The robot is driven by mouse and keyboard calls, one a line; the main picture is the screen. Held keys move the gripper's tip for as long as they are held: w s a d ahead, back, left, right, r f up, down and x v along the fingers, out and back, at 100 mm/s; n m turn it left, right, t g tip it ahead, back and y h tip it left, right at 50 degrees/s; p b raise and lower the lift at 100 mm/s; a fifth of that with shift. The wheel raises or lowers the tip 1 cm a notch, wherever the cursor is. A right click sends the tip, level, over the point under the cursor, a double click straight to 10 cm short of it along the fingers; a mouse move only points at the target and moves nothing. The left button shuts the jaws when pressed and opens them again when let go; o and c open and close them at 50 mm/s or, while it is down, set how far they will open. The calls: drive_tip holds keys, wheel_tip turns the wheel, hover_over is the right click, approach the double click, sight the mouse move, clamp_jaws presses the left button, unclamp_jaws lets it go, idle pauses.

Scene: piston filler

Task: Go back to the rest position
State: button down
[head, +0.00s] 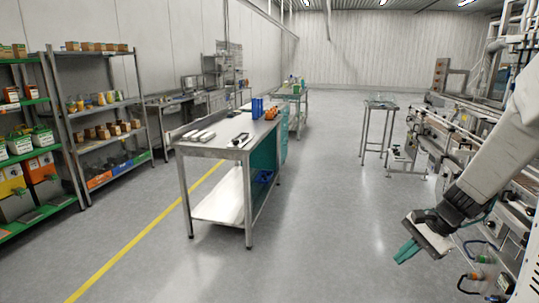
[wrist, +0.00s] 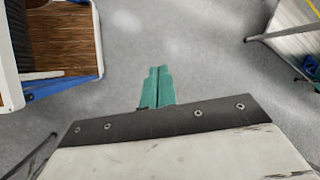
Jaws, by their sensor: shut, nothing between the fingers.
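My gripper (head: 407,251) hangs at the lower right in the head view, at the end of my arm, with its teal fingers pointing down and to the left. In the wrist view the two teal fingers of my gripper (wrist: 158,72) lie side by side, shut and empty. Bare grey floor (wrist: 200,60) lies beyond the fingertips. Nothing touches the fingers.
A steel workbench (head: 215,150) with tools and blue items stands left of my gripper. The filling machine line (head: 460,135) runs along the right, close to my arm. Shelves (head: 95,95) stand far left. A small steel table (head: 380,104) stands behind. Floor between is clear.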

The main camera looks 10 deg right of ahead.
drive_tip(key=s+a+r+n+g+h, duration=0.1)
drive_tip(key=s+a+r+n+h, duration=0.4)
drive_tip(key=s+a+r+n, duration=0.9)
drive_tip(key=s+a+n, duration=0.1)
drive_tip(key=s+a, duration=0.2)
drive_tip(key=s, duration=0.1)
drive_tip(key=shift+s+a+r, duration=0.15)
drive_tip(key=shift+a+r, duration=0.05)
drive_tip(key=shift+r, duration=0.1)
